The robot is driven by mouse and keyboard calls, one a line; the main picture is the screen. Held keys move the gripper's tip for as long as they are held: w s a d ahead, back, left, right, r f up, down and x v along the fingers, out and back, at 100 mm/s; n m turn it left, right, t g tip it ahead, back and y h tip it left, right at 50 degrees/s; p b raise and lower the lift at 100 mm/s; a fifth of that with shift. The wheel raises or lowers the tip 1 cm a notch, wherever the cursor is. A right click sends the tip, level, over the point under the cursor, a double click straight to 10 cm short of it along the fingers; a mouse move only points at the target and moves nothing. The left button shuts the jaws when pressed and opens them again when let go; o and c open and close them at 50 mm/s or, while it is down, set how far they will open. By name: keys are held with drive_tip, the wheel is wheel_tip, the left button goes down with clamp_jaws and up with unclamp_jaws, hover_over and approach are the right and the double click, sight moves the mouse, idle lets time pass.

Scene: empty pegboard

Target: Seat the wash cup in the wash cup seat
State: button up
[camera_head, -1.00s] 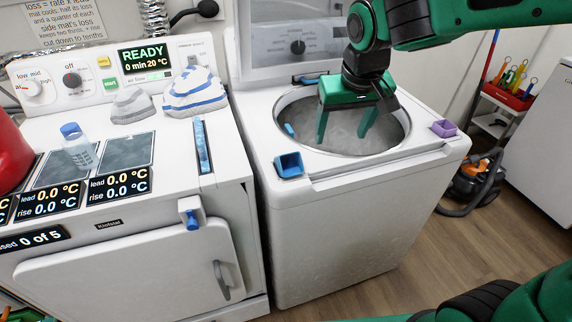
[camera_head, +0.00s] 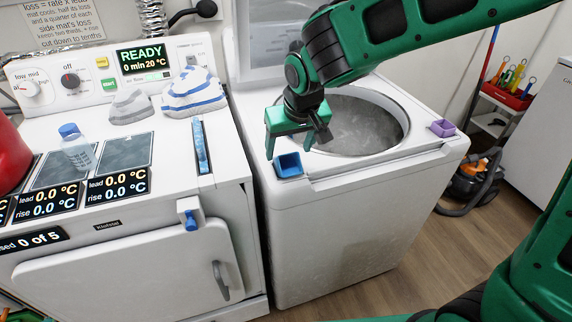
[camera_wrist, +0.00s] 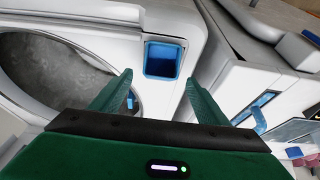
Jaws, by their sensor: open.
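A blue square open-topped cup (camera_head: 289,165), which looks like the wash cup, sits on the front left corner of the top-loading washer. In the wrist view the blue cup (camera_wrist: 162,59) appears between and just beyond my fingertips, with its hollow inside facing the camera. My gripper (camera_head: 289,148) is open and empty, just above and behind the cup, and apart from it as far as I can tell. The wrist view shows both fingers of my gripper (camera_wrist: 160,77) spread wide. I cannot tell which part is the wash cup seat.
The washer's open round drum (camera_head: 360,125) lies right of my gripper. A purple square cup (camera_head: 443,128) is on the washer's right front corner. A white control machine (camera_head: 130,220) stands left across a narrow gap, with a blue-capped bottle (camera_head: 76,150) on top.

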drive_tip(key=shift+x, duration=1.15)
drive_tip(key=c, duration=1.5)
drive_tip(key=shift+r, duration=0.25)
drive_tip(key=shift+r, duration=1.7)
drive_tip(key=shift+s+a+r, duration=1.2)
drive_tip(key=shift+s+a, duration=0.1)
drive_tip(key=shift+s, duration=0.1)
drive_tip(key=shift+s+a+r, duration=1.2)
drive_tip(key=shift+s+a, duration=0.1)
drive_tip(key=shift+s, duration=0.1)
drive_tip(key=shift+s+a+r, duration=1.15)
drive_tip(key=shift+s+a, duration=0.2)
drive_tip(key=shift+s, duration=0.05)
